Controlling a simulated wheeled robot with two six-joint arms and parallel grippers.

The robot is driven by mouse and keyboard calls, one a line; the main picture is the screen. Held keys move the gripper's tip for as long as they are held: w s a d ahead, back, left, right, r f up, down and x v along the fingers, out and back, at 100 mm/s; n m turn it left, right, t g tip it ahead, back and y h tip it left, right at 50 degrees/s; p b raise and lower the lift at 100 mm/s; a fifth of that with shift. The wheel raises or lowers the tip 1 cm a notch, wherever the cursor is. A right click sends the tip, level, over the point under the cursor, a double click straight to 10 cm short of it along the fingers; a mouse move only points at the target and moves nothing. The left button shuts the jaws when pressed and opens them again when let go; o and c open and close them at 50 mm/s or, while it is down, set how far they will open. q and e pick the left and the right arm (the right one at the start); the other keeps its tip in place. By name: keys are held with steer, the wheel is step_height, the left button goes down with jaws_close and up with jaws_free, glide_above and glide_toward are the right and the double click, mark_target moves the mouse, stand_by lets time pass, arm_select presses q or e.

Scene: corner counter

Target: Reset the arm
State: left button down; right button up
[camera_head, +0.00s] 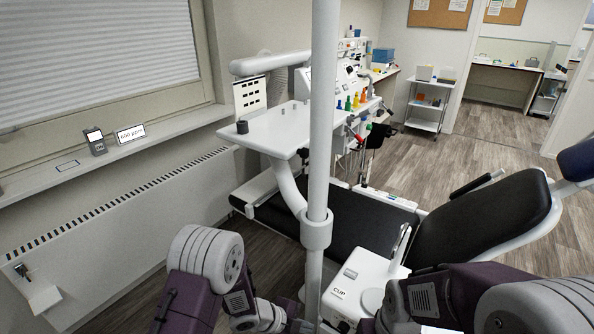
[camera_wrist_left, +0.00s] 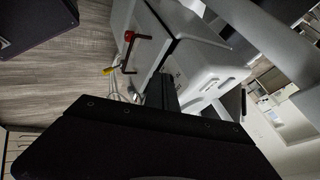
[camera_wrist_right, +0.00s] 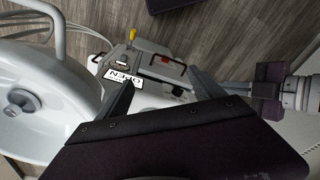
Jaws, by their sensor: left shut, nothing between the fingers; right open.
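My left arm enters the head view at the lower left, with its wrist (camera_head: 258,316) low beside the grey pole. My left gripper (camera_wrist_left: 165,90) is shut and empty in the left wrist view, in front of a white unit (camera_wrist_left: 208,72). My right arm (camera_head: 450,298) enters from the lower right of the head view, over the white cup unit. My right gripper (camera_wrist_right: 163,90) is open and empty in the right wrist view. The fingertips are hard to make out in the head view.
A vertical pole (camera_head: 322,130) stands close in front. The cup unit (camera_head: 352,284) and black dental chair (camera_head: 480,222) lie ahead, with a white tray table (camera_head: 280,128) behind. A radiator (camera_head: 130,225) runs along the left. A white basin (camera_wrist_right: 40,90) is near my right gripper.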

arm_select(q)
steer(key=w+a+r+n+t+y, duration=0.2)
steer(key=w+a+r+n, duration=0.15)
steer(key=a+r, duration=0.4)
steer(key=w+a+r+n+t+y, duration=0.25)
steer(key=a+r+n, duration=0.25)
steer(key=a+r, duration=0.25)
steer(key=s+a+n+g+y, duration=0.2)
steer(key=s+a+n+y, duration=0.1)
steer(key=s+a+n, duration=0.5)
steer(key=s+d+f+n+g, duration=0.2)
steer(key=s+n+g, duration=0.2)
steer(key=s+n, duration=0.3)
steer(key=s, duration=0.3)
steer(key=shift+s+f, duration=0.3)
steer(key=shift+f, duration=0.1)
steer(key=shift+d+n+g, duration=0.1)
steer(key=shift+n+g, duration=0.15)
